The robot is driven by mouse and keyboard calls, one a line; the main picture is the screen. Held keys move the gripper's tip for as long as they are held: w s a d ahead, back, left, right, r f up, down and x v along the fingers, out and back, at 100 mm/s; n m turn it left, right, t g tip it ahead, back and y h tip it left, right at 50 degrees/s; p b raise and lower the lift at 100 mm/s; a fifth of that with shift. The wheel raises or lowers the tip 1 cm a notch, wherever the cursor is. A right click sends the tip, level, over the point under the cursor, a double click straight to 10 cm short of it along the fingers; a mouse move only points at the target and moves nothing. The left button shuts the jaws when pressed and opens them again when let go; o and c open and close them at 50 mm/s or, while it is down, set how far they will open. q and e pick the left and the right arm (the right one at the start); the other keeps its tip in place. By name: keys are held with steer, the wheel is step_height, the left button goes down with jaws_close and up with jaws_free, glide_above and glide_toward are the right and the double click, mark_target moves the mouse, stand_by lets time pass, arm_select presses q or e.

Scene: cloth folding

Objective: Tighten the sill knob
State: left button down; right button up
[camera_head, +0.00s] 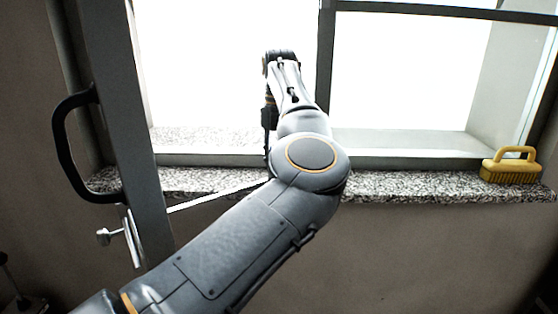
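A small grey metal knob (104,237) sticks out to the left from a metal bracket (133,239) at the lower end of the open window sash (125,120). A thin pale stay rod (215,195) runs from near the bracket up to the right and passes behind my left arm. My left gripper (281,57) is up in front of the bright window opening, well above and to the right of the knob. It points away, so I cannot tell whether its fingers are open or shut. My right gripper is not in view.
A speckled stone sill (410,187) runs below the window. A yellow brush (512,166) stands on it at the far right. A black curved handle (64,150) juts from the sash's left side. My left arm covers the middle of the sill.

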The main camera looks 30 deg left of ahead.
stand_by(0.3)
arm_select(q)
steer(key=c, duration=1)
jaws_free()
step_height(320, 180, up, 8)
steer(key=shift+f, duration=0.25)
